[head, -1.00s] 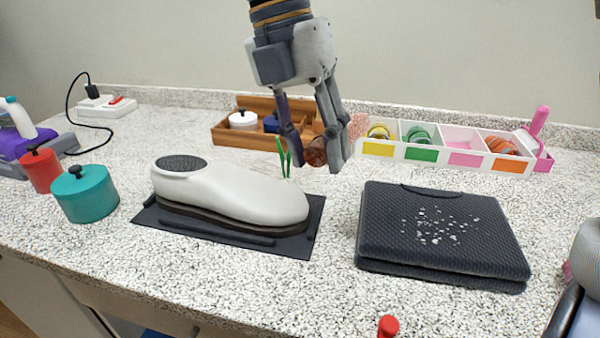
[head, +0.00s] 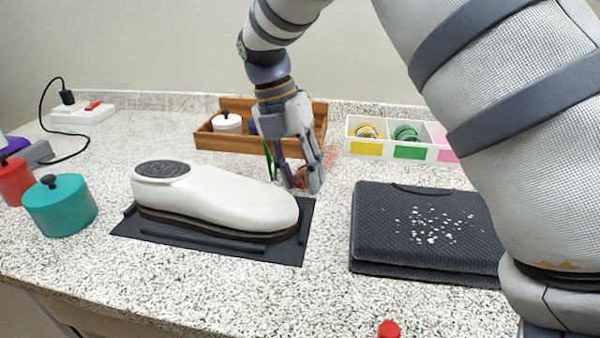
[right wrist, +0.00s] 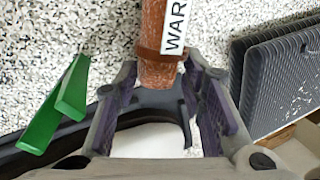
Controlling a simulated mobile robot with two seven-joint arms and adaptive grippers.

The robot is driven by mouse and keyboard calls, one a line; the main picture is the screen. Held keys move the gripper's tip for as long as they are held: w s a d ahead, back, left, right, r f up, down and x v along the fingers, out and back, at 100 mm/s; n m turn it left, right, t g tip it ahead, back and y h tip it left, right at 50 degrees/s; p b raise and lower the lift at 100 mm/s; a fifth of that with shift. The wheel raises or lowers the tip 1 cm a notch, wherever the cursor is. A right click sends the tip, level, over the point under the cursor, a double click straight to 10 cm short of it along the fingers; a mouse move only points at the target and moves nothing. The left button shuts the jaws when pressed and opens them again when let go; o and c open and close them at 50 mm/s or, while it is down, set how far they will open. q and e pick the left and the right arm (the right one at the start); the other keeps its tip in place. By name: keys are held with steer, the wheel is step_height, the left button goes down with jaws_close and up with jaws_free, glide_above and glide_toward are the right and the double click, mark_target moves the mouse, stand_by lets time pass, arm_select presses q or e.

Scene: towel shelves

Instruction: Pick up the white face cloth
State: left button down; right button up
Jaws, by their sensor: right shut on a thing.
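I see no white face cloth in either view. My right gripper (head: 304,186) is low over the counter, just behind the toe of a white shoe-shaped object (head: 220,195). It is shut on a brown cylinder (head: 302,175), which partly shows between its fingers. In the right wrist view the brown cylinder (right wrist: 155,40) has a white label with the letters "WAR". I cannot tell whether it touches the counter. A green forked thing (right wrist: 55,110) lies beside the gripper. My left gripper is not in view.
The white shoe sits on a dark mat (head: 285,250). A dark folded pad with white flecks (head: 375,225) lies at right, partly behind my arm. A wooden tray (head: 220,142) and a white divided box (head: 385,150) stand behind. A teal pot (head: 60,210) is at left.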

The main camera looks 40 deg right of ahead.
steer(key=o, duration=1.2)
